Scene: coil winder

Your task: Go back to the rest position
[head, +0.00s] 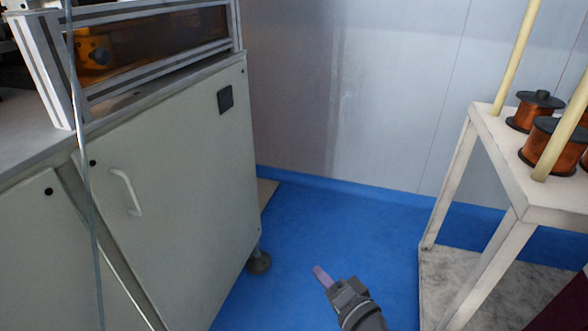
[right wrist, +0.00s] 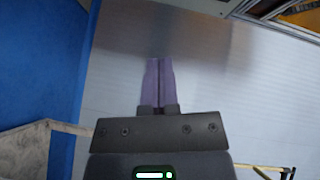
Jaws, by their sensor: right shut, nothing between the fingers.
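My right gripper (head: 320,273) is low in the middle of the head view, over the blue floor, between the cabinet and the white rack. Its purple fingers are together in the right wrist view (right wrist: 158,62), with nothing held between them. It is apart from everything around it. My left gripper does not show in the head view.
A pale cabinet (head: 185,190) with a winder enclosure (head: 155,45) on top stands at left. A white rack (head: 490,150) with copper spools (head: 545,145) and yellow poles stands at right. Blue floor (head: 300,230) between them is free, up to the grey wall (head: 385,90).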

